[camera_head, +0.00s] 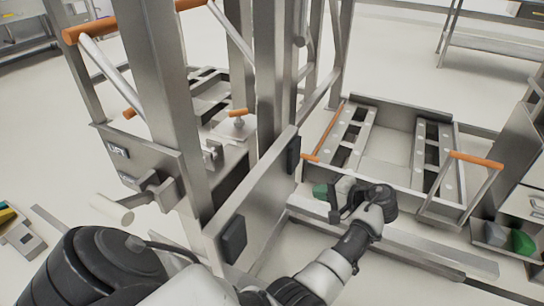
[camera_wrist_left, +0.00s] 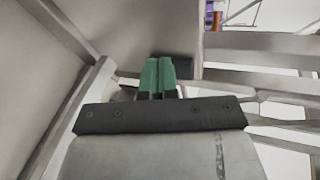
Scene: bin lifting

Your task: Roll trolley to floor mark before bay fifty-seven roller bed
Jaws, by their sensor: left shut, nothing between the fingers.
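A tall steel lift frame (camera_head: 178,120) with a "LIFT" label and an orange-capped push bar (camera_head: 90,30) stands at left in the head view. A low steel frame with two perforated roller strips and orange handles (camera_head: 390,150) stands to its right. I cannot tell for sure which is the trolley or the roller bed; no bay number or floor mark is readable. My left gripper (camera_head: 321,191) is shut and empty beside the low frame's near edge, right of the lift's upright plate. Its green fingertips touch each other in the left wrist view (camera_wrist_left: 158,77). My right gripper is not in view.
A cabinet with drawers (camera_head: 525,205) stands at the right edge, with a green block (camera_head: 523,242) low in it. A steel rail (camera_head: 420,255) lies in front of the low frame. A table (camera_head: 490,45) stands at the back right. Pale floor is open between them.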

